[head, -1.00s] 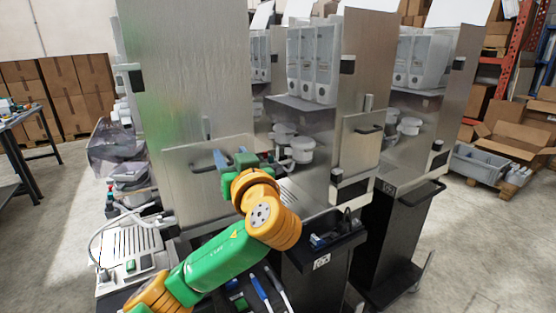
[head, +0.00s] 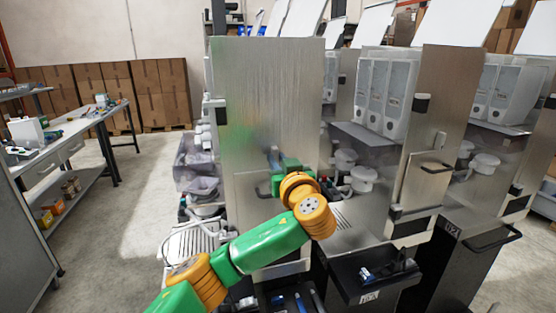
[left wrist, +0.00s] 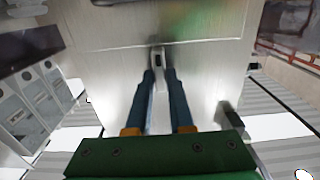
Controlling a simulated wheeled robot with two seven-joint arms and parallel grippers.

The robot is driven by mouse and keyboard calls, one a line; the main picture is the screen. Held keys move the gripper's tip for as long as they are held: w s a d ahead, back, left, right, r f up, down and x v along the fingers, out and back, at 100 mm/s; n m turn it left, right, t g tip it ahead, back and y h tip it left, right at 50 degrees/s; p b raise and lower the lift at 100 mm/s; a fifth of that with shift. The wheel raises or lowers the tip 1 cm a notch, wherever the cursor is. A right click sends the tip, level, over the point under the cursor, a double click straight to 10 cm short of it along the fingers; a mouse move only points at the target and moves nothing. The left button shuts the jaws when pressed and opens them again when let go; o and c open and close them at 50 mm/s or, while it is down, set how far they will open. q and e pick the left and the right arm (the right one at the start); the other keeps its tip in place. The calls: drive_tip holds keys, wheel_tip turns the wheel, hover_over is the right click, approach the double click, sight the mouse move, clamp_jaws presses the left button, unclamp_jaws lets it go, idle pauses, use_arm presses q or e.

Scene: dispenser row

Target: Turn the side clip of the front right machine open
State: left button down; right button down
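The nearest machine's large brushed-metal side panel (head: 265,90) stands upright in the middle of the head view. My left gripper (head: 276,165) is at the lower part of this panel, by a small dark clip or handle. In the left wrist view a light grey lever with a dark slot (left wrist: 158,60) stands against the metal face. The two blue fingers of my left gripper (left wrist: 160,82) are on either side of it. Whether they press on it I cannot tell. The clip is mostly hidden by the gripper in the head view. My right gripper is in neither view.
More dispenser machines with upright clear canisters (head: 385,95) stand to the right. A black drip shelf (head: 370,275) juts out at the front right. A workbench (head: 75,130) stands at the left. The floor (head: 110,220) between bench and machines is clear.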

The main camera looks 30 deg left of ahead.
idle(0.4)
use_arm(q)
drive_tip(key=m, duration=0.9)
drive_tip(key=shift+s+a+r, duration=0.3)
drive_tip(key=shift+r, duration=0.05)
drive_tip(key=m+p, duration=0.1)
drive_tip(key=m, duration=0.3)
drive_tip(key=shift+r+p, duration=0.2)
drive_tip(key=shift+p, duration=0.15)
drive_tip(key=shift+s+m+p, duration=0.1)
drive_tip(key=shift+m+p, duration=0.2)
drive_tip(key=shift+m, duration=2)
drive_tip(key=shift+r, duration=0.1)
drive_tip(key=c, duration=0.8)
unclamp_jaws()
drive_tip(key=shift+a, duration=0.1)
